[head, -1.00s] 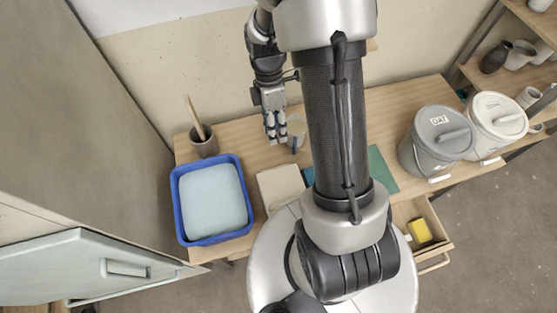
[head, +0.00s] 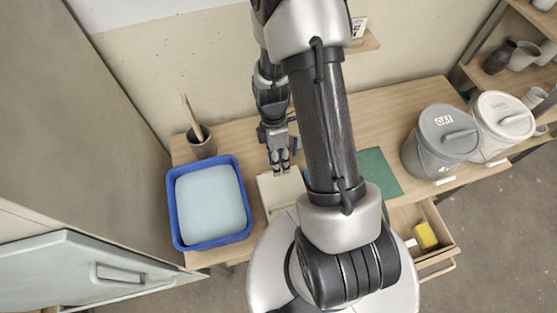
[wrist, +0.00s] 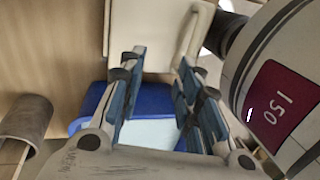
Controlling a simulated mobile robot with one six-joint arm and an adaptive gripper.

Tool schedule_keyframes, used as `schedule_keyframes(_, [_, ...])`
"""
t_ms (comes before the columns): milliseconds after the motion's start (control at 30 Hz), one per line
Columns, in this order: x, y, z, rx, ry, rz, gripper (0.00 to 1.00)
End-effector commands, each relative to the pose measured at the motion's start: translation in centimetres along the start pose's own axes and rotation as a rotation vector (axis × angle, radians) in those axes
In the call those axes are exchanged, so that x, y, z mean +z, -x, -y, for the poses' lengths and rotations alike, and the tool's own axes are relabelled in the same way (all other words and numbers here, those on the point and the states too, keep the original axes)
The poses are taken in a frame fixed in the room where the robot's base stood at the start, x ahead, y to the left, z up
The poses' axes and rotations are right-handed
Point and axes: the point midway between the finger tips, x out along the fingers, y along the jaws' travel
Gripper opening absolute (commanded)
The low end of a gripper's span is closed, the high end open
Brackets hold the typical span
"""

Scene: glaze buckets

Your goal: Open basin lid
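The blue basin (head: 243,228) stands on the left end of the table, with a smooth pale blue surface (head: 210,203) covering its inside. No handle shows on this surface. In the wrist view, the blue basin (wrist: 150,97) and part of the pale blue surface (wrist: 150,133) show between and behind my fingers. My gripper (head: 280,168) is to the right of the basin, above a cream flat object (head: 276,192), and touches neither as far as I can see. In the wrist view, my gripper (wrist: 160,62) has its two blue-padded fingers apart with nothing held between them.
A brown cup (head: 203,148) with a wooden-handled tool stands behind the basin. A round pale object with a maroon "150" label (wrist: 283,105) is close on the right in the wrist view. Grey (head: 425,155) and white (head: 497,135) lidded buckets stand at the right; an open drawer (head: 440,250) juts out.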

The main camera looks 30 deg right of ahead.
Motion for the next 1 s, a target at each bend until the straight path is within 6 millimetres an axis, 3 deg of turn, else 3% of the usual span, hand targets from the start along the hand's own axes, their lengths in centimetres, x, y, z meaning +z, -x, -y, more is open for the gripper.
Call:
schedule_keyframes(500, [0.0,0.04,0.0,0.0,0.0,0.0,0.0])
schedule_keyframes(1000, [0.0,0.04,0.0,0.0,0.0,0.0,0.0])
